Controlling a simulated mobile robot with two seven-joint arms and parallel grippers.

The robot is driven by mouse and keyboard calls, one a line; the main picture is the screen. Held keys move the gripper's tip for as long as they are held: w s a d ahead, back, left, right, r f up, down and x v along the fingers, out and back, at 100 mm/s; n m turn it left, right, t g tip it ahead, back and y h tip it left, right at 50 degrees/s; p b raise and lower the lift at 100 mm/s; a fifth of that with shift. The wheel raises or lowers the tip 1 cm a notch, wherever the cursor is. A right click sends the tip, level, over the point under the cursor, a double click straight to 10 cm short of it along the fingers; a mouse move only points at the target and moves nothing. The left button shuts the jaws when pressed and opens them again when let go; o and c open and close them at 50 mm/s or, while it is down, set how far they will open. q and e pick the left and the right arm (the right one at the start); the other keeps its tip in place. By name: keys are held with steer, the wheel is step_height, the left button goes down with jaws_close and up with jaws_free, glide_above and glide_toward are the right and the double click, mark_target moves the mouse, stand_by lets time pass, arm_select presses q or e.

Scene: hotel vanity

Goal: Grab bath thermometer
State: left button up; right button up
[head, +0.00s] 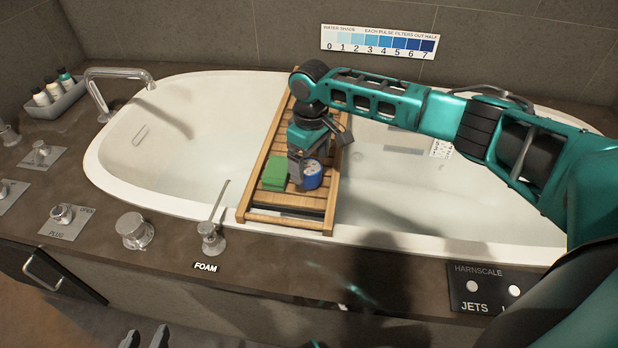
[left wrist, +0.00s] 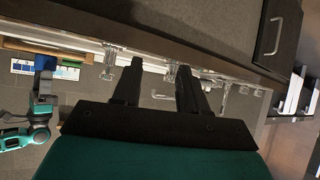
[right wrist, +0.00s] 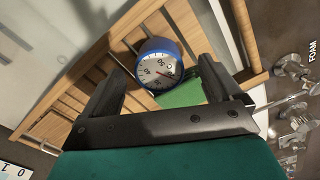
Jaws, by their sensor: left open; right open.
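The bath thermometer (head: 312,176) is a round blue case with a white dial. It sits on the slatted wooden tray (head: 263,197) across the tub. In the right wrist view the thermometer's dial (right wrist: 158,70) faces the camera and appears between my two fingertips. My right gripper (head: 301,168) is open, pointing down just above and beside it; whether a finger touches it I cannot tell. My left gripper (head: 146,338) is open and empty, low in front of the vanity, far from the tray. Its fingers (left wrist: 158,80) also show in the left wrist view.
A green block (head: 275,170) sits close to the thermometer's left on the tray. A metal lever (head: 214,222) stands on the counter near the tray's front end. A faucet (head: 100,92) and a bottle caddy (head: 58,98) are at the back left.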

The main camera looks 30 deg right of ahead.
mark_target(311, 166)
step_height(311, 166, down, 4)
steer(key=shift+d+f+b, duration=0.1)
steer(key=shift+f+b, duration=0.15)
steer(key=shift+b, duration=0.6)
steer(key=shift+r, duration=0.1)
steer(key=c, duration=1.1)
